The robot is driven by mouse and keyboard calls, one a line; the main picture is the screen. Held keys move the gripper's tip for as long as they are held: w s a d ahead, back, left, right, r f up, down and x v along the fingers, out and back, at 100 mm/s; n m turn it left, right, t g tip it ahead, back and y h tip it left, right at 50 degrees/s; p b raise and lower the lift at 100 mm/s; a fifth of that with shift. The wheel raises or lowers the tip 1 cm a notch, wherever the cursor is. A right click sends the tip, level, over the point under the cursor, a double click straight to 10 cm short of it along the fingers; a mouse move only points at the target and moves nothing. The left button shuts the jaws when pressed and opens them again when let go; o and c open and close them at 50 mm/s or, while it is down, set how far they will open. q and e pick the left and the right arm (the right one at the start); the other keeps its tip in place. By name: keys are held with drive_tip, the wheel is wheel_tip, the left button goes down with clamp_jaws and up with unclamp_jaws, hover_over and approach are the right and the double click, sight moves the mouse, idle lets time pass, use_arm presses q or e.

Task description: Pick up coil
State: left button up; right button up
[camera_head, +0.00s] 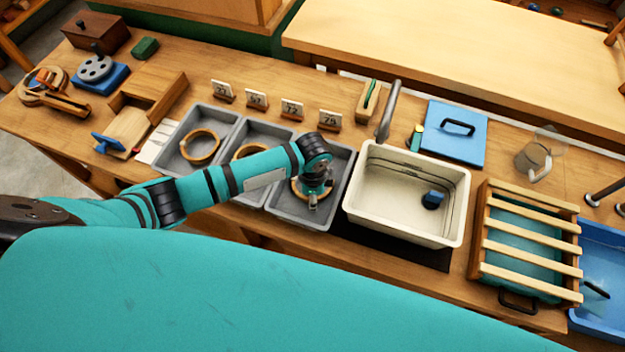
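Ring-shaped tan coils lie in grey trays on the wooden bench. A second coil (251,144) in the middle tray is partly hidden by my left arm. A third coil (296,188) in the right tray (340,178) shows in part beside and under my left gripper (313,203). The gripper points down over this coil. Its fingers are small and overlap the coil, so I cannot tell whether they touch or grip it. My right gripper is not in view.
A cream basin (458,210) with a dark blue object (433,199) inside stands just right of the trays. Number cards (292,110) stand behind the trays. A slatted wooden crate (527,222) and a blue tray (606,262) are farther right.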

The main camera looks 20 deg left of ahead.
use_arm(q)
drive_tip(key=shift+f, duration=0.4)
clamp_jaws()
